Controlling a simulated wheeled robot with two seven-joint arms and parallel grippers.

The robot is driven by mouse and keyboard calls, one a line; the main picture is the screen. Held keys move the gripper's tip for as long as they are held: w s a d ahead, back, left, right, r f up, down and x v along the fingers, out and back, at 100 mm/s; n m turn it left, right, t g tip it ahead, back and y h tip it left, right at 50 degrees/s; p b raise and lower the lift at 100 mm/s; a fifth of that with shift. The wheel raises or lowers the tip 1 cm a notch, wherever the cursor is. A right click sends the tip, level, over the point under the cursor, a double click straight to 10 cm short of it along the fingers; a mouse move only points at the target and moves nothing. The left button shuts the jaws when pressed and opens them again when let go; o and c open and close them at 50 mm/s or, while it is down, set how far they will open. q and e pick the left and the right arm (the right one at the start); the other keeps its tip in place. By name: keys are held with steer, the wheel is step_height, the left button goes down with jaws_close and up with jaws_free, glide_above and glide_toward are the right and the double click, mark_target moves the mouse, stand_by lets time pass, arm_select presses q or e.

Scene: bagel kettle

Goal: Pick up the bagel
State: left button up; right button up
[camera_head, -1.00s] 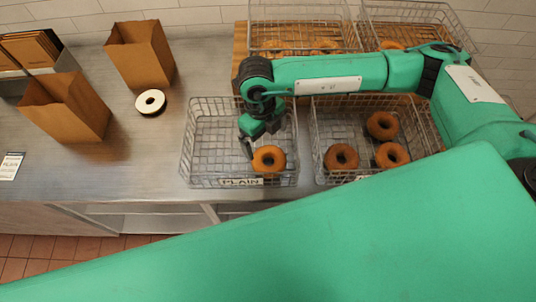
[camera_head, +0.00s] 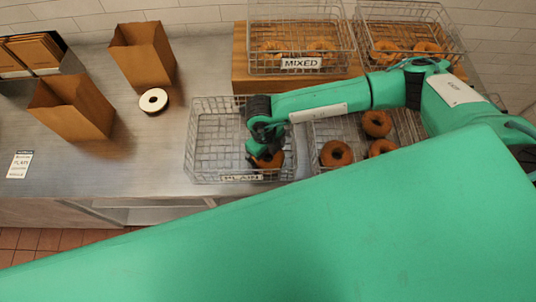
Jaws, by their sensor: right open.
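A brown bagel (camera_head: 269,162) lies in the front right part of the wire basket labelled PLAIN (camera_head: 190,150). My right gripper (camera_head: 262,158) is down in this basket, right over the bagel, with its jaws open. The gripper hides part of the bagel, and I cannot tell whether the fingers touch it. My left gripper is not in view; a large green part of my own body fills the lower picture.
A second wire basket (camera_head: 312,140) to the right holds several bagels (camera_head: 336,154). Behind, a basket labelled MIXED (camera_head: 301,63) and another basket (camera_head: 411,15) hold bagels. At left are two paper bags (camera_head: 72,106) and a white-topped ring (camera_head: 153,100) on the metal counter (camera_head: 150,150).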

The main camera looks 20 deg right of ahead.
steer(key=c, duration=0.6)
steer(key=shift+c, duration=0.3)
steer(key=shift+r, duration=0.1)
steer(key=shift+r+b, duration=0.4)
steer(key=shift+r, duration=0.15)
step_height(320, 180, up, 19)
steer(key=b, duration=0.6)
steer(key=shift+f, duration=0.1)
